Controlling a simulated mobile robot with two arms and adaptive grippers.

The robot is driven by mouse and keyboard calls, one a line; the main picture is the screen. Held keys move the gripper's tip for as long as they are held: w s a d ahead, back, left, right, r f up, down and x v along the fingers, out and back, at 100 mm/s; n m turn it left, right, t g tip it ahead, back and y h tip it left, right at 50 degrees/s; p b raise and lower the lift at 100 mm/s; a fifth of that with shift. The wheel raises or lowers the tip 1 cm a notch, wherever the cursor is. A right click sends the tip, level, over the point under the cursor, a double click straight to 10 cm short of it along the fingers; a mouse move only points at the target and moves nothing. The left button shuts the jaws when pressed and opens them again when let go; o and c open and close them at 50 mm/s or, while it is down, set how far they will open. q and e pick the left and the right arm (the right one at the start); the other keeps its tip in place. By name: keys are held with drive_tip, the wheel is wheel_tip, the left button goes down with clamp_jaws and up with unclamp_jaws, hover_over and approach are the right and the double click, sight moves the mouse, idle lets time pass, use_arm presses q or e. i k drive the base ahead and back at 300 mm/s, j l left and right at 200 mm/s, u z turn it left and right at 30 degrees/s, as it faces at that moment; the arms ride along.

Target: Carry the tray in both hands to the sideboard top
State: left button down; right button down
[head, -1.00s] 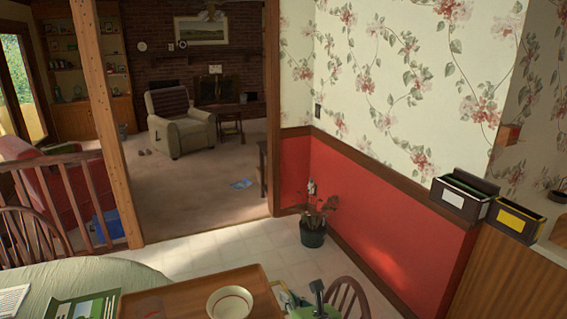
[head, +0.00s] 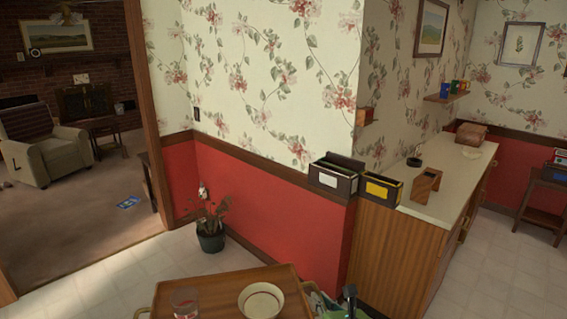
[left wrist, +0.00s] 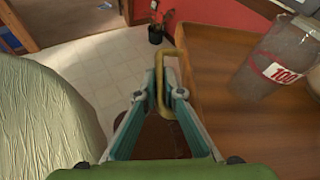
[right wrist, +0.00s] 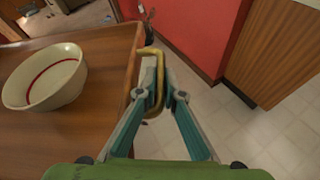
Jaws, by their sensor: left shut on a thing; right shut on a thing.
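The wooden tray (head: 222,289) is at the bottom of the head view, held off the floor with a glass jar (head: 186,302) and a cream bowl with a red line (head: 261,300) on it. In the left wrist view my left gripper (left wrist: 162,92) is shut on the tray's brass handle, and the jar (left wrist: 272,66) stands close by. In the right wrist view my right gripper (right wrist: 152,90) is shut on the other brass handle, beside the bowl (right wrist: 44,78). The sideboard (head: 445,205) with its pale top is to the right in the head view.
Two file boxes (head: 336,176) and a wooden holder (head: 425,186) are at the sideboard's near end. A potted plant (head: 210,236) stands by the red wall. A cloth-covered table (left wrist: 45,125) is left of the tray.

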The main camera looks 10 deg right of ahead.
sight(445, 172)
drive_tip(key=l+z, duration=0.2)
drive_tip(key=z, duration=1.85)
drive_tip(key=i+l+z, duration=0.15)
drive_tip(key=z, duration=0.55)
drive_tip(key=i+u, duration=0.1)
drive_tip(key=i, duration=0.2)
drive_tip(key=i+j+u, duration=0.1)
drive_tip(key=i+u, duration=0.2)
drive_tip(key=i, duration=0.2)
drive_tip(key=i+u, duration=0.3)
drive_tip(key=i, duration=0.15)
drive_tip(key=i+j, duration=0.1)
drive_tip(key=i, duration=0.4)
drive_tip(key=i+z, duration=0.15)
drive_tip(key=i, duration=0.4)
drive_tip(key=i+j+z, duration=0.1)
drive_tip(key=i+z, duration=0.3)
drive_tip(key=i, duration=0.65)
drive_tip(key=i+z, duration=0.1)
drive_tip(key=i, duration=1.05)
